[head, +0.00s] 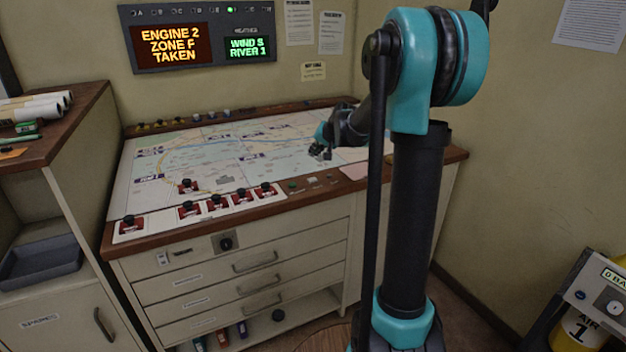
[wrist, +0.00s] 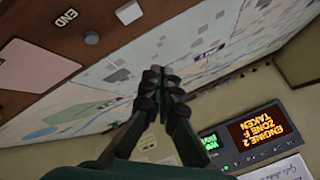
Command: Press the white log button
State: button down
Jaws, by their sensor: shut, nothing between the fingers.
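A small white button (wrist: 91,37) sits on the brown front rail of the map table in the wrist view, beside a label that reads END. In the head view a small pale button (head: 312,181) shows on that rail, right of a green one (head: 293,185). I cannot read a log label in either view. My gripper (head: 320,153) is shut and empty, over the map behind the rail and apart from the buttons. Its fingertips also show in the wrist view (wrist: 162,77), with the white button up and to the left of them.
The map table (head: 133,245) carries several red blocks with black knobs (head: 243,197) along its front left. A display panel (head: 198,38) reading "ENGINE 2 ZONE F TAKEN" hangs behind. A cabinet (head: 70,130) stands left. A pale card (head: 353,172) lies right of the buttons.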

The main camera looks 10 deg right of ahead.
aim_at(313, 180)
jog(key=shift+w+r, duration=0.15)
jog(key=shift+w, duration=0.4)
jog(key=shift+f, duration=4.4)
jog(key=shift+f, duration=0.1)
jog(key=shift+f, duration=0.3)
jog(key=shift+f, duration=0.4)
jog(key=shift+r, duration=0.8)
